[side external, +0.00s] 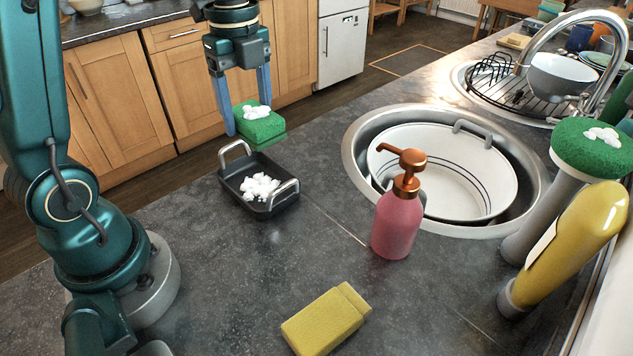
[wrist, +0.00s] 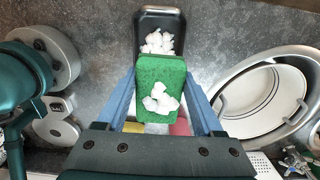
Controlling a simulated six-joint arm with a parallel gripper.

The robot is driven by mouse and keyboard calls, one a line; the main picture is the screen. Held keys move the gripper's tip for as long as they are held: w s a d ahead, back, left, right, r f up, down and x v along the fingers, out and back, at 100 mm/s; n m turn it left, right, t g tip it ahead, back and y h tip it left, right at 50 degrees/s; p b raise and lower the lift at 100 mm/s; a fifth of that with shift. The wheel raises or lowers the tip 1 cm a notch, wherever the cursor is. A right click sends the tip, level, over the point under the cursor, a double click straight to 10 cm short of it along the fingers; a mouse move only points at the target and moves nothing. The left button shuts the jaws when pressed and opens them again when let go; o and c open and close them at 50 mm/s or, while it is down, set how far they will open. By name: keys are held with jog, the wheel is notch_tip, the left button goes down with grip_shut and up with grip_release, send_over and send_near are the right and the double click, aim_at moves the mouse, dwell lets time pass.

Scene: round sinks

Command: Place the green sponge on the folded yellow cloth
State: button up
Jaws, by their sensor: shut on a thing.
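The green sponge (side external: 261,124) with white foam on top is held between the fingers of my gripper (side external: 246,120), above and slightly behind a small black tray. In the wrist view the sponge (wrist: 158,85) sits between the blue fingers of my gripper (wrist: 160,105), with white foam on it. The folded yellow cloth (side external: 327,320) lies on the dark counter at the front, apart from the sponge. In the wrist view only a small yellow patch shows below the sponge.
The black tray (side external: 230,187) with two handles holds white foam. A pink soap bottle (side external: 396,225) with a copper pump stands between the cloth and the round sink (side external: 357,128), which holds a white basin (side external: 440,185). Another green sponge top (side external: 590,160) and a yellow bottle (side external: 575,245) stand right.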

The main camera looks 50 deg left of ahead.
jog(key=shift+m, duration=0.9)
jog(key=d+m, duration=0.8)
jog(key=m, duration=0.8)
send_over(337, 308)
notch_tip(337, 308, down, 6)
jog(key=shift+r, duration=0.1)
jog(key=shift+f, duration=2.1)
jog(key=shift+f, duration=0.15)
jog(key=o, duration=1.3)
